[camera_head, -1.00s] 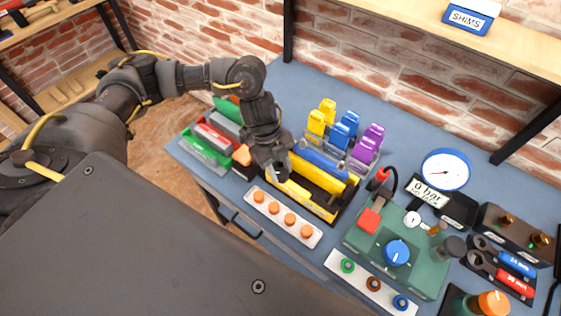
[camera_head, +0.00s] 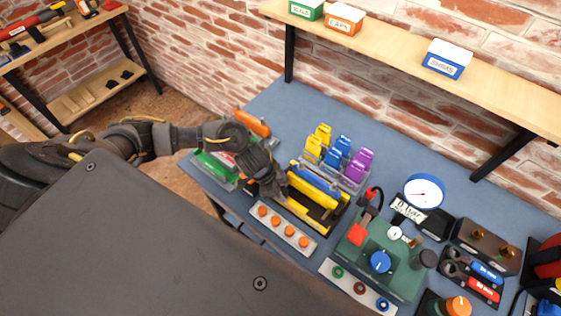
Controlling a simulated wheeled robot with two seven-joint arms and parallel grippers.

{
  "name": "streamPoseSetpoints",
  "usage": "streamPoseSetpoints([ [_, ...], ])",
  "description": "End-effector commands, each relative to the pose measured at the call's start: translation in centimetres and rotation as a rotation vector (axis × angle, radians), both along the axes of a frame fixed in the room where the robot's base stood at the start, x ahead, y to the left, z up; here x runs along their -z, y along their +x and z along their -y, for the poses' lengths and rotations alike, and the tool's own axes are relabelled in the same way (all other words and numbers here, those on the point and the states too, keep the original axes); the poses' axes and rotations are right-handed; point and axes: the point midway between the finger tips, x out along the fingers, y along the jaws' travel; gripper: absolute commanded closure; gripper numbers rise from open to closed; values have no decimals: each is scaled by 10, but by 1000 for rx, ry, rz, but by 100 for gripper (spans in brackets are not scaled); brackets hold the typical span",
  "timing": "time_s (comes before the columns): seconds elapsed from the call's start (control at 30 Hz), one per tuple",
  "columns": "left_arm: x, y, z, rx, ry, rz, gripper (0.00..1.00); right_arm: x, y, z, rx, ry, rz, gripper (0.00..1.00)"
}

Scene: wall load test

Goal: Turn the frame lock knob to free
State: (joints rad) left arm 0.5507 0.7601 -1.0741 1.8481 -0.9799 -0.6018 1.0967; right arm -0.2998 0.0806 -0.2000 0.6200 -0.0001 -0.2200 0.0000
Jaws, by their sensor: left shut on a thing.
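My left gripper (camera_head: 268,192) points down at the left end of the black and yellow tray (camera_head: 318,226) on the blue bench. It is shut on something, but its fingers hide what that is. No knob in view can be read as the frame lock knob. A blue knob (camera_head: 380,261) with a pale pointer sits on the green box to the right. An orange knob (camera_head: 459,305) is at the bottom right. Both stand clear of my gripper. My right gripper is not in view.
A pale strip with several orange buttons (camera_head: 283,228) lies just in front of the gripper. Yellow, blue and purple blocks (camera_head: 337,152) stand behind the tray. A gauge (camera_head: 424,193) stands to the right. The bench's back left is clear, below the wall shelf (camera_head: 400,50).

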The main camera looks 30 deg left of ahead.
Motion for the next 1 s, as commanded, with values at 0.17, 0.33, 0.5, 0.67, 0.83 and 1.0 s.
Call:
streamPoseSetpoints([
  [0.17,-2,0,0,-75,-1,1,85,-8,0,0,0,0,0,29],
  [0.33,-1,0,1,-113,-1,2,85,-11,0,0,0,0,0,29],
  [0.5,-1,0,1,-126,-1,2,85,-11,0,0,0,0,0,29],
  [0.67,0,1,1,-127,-2,3,85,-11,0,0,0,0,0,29],
  [0.83,0,1,1,-127,-2,2,85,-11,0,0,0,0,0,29],
  [1.0,0,0,1,-126,-1,2,41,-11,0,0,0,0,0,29],
])
